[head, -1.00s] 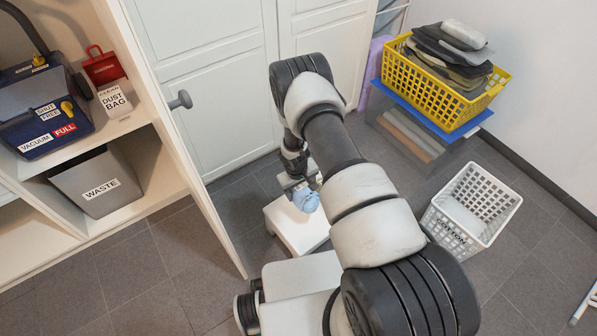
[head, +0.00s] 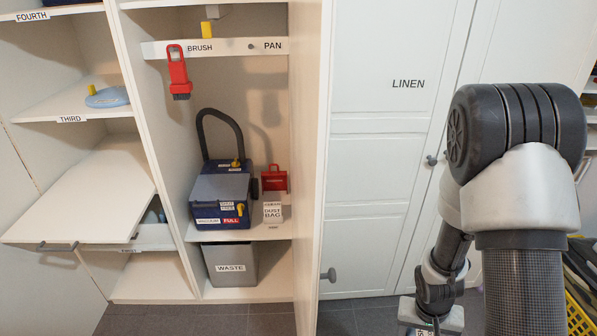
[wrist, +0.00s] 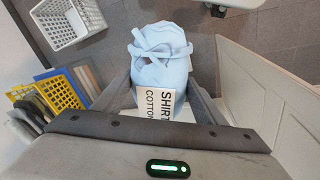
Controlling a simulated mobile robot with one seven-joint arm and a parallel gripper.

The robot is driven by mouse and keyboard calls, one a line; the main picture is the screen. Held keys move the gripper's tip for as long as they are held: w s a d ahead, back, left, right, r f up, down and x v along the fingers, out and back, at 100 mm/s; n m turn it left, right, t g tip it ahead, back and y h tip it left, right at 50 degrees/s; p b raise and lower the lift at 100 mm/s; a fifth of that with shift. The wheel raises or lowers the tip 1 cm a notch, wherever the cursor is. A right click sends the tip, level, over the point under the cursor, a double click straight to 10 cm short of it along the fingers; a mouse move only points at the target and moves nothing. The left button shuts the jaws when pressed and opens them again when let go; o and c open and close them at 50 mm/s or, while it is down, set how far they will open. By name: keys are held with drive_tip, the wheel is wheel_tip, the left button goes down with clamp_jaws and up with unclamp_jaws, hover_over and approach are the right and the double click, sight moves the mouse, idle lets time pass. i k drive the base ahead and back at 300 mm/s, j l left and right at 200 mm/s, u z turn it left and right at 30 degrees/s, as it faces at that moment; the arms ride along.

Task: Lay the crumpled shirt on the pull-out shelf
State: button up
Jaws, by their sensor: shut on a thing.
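The crumpled light-blue shirt (wrist: 158,58) is between the two fingers of my gripper (wrist: 160,92) in the wrist view. A white label reading SHIRT and COTTON hangs on its near side. The gripper is shut on it. In the head view my wrist is at the bottom edge, right of centre, and the shirt is out of sight. The pull-out shelf appears to be the bare white board (head: 85,195) at the left, sticking out of the cabinet with a grey handle on its front edge. My gripper is well to the right of it.
An open cabinet door (head: 310,170) stands between the shelves and my arm. A vacuum (head: 222,198), a waste bin (head: 230,265) and a red brush (head: 178,75) occupy the middle bay. In the wrist view are a white basket (wrist: 68,22) and a yellow basket (wrist: 62,92).

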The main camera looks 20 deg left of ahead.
sight(77, 218)
drive_tip(key=k+j+u, duration=0.1)
drive_tip(key=k+u, duration=0.15)
drive_tip(key=k, duration=0.35)
drive_tip(key=j+u, duration=0.1)
drive_tip(key=u, duration=1.35)
drive_tip(key=i+j+u, duration=0.1)
drive_tip(key=i, duration=0.45)
drive_tip(key=i+j+u, duration=0.15)
drive_tip(key=i, duration=0.4)
drive_tip(key=j, duration=0.05)
